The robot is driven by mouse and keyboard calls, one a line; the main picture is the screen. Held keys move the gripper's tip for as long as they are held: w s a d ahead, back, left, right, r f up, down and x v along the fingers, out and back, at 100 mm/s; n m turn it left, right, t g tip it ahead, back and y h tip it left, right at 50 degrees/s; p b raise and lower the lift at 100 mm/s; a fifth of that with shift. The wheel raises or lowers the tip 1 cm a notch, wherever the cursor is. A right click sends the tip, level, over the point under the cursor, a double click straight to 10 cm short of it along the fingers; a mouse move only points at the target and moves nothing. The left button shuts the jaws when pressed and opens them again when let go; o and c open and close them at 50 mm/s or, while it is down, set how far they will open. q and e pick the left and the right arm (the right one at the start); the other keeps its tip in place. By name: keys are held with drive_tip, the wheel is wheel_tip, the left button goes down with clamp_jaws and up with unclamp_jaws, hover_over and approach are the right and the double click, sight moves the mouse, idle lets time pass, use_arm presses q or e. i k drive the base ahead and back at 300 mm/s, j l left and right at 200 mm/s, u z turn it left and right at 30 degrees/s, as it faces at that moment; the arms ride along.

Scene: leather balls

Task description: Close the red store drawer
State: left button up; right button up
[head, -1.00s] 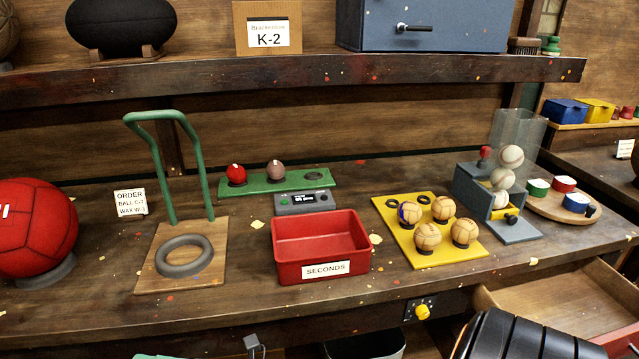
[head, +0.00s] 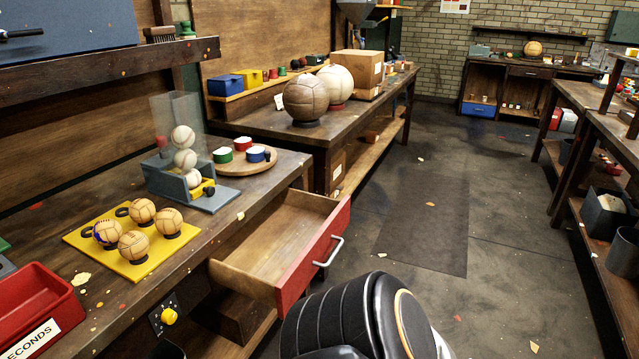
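Neither of my grippers shows in this view.
On the bench are a yellow tray (head: 75,238) with several small balls, a clear ball dispenser (head: 205,195) and a red SECONDS bin (head: 28,295). A yellow knob (head: 168,316) sits on the bench front. Open floor (head: 425,225) lies right of the drawer.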

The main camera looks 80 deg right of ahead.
sight(270, 261)
drive_tip(key=i+l+z, duration=0.1)
drive_tip(key=z, duration=2.85)
drive_tip(key=i+j, duration=0.2)
drive_tip(key=j, duration=0.15)
drive_tip(key=i+j, duration=0.25)
drive_tip(key=j+z, duration=0.05)
